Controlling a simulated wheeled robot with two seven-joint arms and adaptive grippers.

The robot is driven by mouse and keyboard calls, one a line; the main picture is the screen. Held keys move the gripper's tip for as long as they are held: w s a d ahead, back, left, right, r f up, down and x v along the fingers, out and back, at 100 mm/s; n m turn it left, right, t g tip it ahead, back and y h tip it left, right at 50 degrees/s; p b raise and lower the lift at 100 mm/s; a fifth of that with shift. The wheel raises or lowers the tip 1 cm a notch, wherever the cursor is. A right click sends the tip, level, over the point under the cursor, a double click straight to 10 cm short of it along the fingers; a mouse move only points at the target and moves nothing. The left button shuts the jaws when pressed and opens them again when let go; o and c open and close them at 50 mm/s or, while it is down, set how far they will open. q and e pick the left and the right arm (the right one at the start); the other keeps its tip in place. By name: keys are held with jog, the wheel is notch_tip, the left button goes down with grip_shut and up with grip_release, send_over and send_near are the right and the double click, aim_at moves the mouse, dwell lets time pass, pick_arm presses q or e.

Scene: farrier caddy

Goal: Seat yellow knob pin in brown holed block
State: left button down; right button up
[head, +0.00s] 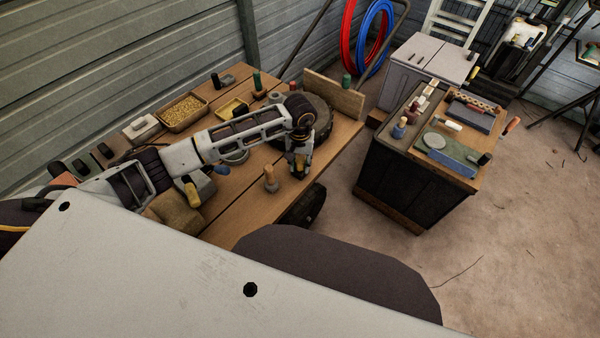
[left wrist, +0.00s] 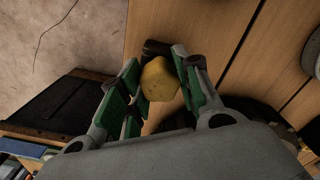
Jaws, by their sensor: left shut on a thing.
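My left gripper (head: 299,168) is over the front right part of the wooden table in the head view. In the left wrist view its green-padded fingers (left wrist: 157,88) are shut on the yellow knob pin (left wrist: 158,78). The knob's rounded top faces the camera; its shank is hidden below. A dark brown piece (left wrist: 156,47) shows just beyond the knob, partly covered by it. I cannot tell whether this is the brown holed block, and no hole is visible. I cannot tell whether the pin touches anything beneath. My right gripper is not in view.
A tan peg-like piece (head: 270,179) stands on the wooden table (head: 236,222) left of the gripper. The table's right edge is close. A dark cabinet (head: 402,190) stands farther right.

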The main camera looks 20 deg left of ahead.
aim_at(300, 160)
pick_arm(q)
jog(key=c, duration=0.9)
grip_release()
jog(key=shift+f, duration=0.1)
jog(key=shift+c, duration=0.2)
jog(key=shift+r, duration=0.2)
jog(key=shift+r, duration=3.8)
